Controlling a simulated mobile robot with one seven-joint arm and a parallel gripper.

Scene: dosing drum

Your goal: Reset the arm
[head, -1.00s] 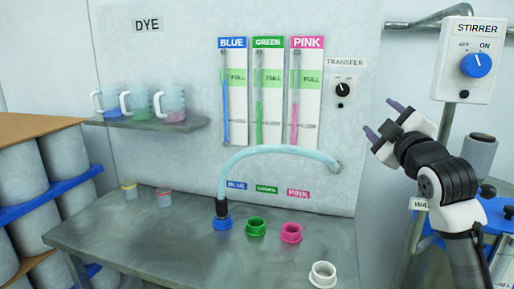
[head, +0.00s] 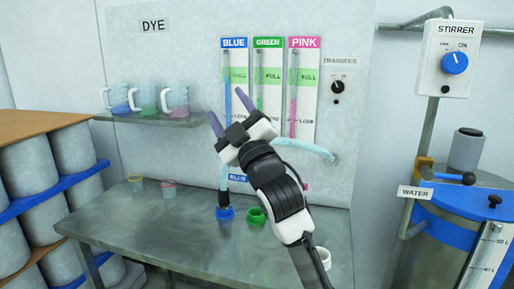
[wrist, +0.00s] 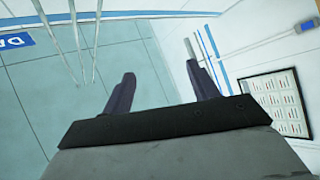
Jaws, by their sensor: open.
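My gripper (head: 227,114) is open and empty in the head view, raised in front of the dye panel. My arm hides part of the light blue hose and most of the pink port on the bench.
The metal bench (head: 150,225) carries a blue port (head: 225,213) with the hose end in it, a green port (head: 256,217) and two small cups. A shelf (head: 150,118) holds three jugs. The stirrer box (head: 446,60) and water drum (head: 450,235) are at right.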

